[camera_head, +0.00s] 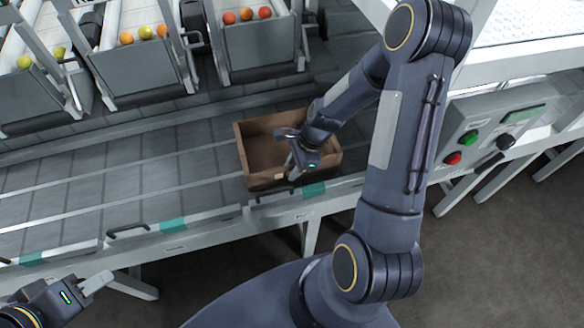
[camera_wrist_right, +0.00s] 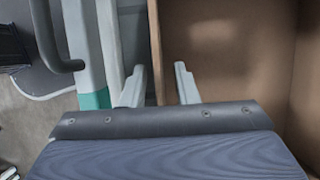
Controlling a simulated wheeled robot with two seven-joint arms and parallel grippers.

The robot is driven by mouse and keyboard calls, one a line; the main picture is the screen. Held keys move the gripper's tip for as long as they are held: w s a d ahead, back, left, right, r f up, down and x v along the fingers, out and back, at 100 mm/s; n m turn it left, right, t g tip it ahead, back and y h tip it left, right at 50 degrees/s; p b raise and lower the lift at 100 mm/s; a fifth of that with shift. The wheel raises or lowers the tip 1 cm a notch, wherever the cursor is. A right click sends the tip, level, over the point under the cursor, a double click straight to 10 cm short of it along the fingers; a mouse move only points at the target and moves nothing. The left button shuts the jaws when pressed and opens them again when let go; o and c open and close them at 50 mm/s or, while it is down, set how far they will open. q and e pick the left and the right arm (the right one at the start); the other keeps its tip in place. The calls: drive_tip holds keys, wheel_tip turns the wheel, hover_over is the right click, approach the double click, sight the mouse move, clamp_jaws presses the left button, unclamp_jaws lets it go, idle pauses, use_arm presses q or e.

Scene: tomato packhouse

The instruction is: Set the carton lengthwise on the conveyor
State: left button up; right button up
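The carton (camera_head: 252,141) is an open, empty brown box. It sits on the conveyor (camera_head: 130,178), near the conveyor's front edge, at a slight angle to it. My right gripper (camera_head: 288,170) is at the carton's near wall. In the right wrist view its two fingers (camera_wrist_right: 160,86) are apart, with the edge of the carton wall (camera_wrist_right: 154,45) running between them; one finger is inside the carton, the other outside. I see no contact with the wall.
Chutes with tomatoes (camera_head: 145,33) line the far side. A rail with black handles (camera_head: 128,231) and teal marks runs along the near edge. A control box (camera_head: 487,135) with green and red buttons stands at the right. The belt left of the carton is clear.

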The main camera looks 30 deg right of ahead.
drive_tip(key=p+v, duration=0.2)
drive_tip(key=v, duration=0.9)
drive_tip(key=shift+r, duration=0.2)
drive_tip(key=s+a+r+n+t, duration=0.1)
drive_tip(key=s+a+r+n, duration=0.15)
drive_tip(key=r+n, duration=0.2)
drive_tip(key=s+a+r+n+t, duration=0.1)
drive_tip(key=s+r+n, duration=0.2)
drive_tip(key=r, duration=0.3)
drive_tip(key=s+a+r+n+t, duration=0.1)
drive_tip(key=s+a+r+n, duration=0.1)
drive_tip(key=s+n, duration=0.3)
drive_tip(key=s+a+r+n+t, duration=0.1)
drive_tip(key=s+a+r+n, duration=0.1)
drive_tip(key=s+n, duration=0.3)
drive_tip(key=shift+s+a+r+n+t+h, duration=0.3)
drive_tip(key=shift+a+r+n, duration=0.15)
drive_tip(key=shift+n, duration=0.3)
wheel_tip(320, 180, up, 9)
drive_tip(key=p, duration=0.9)
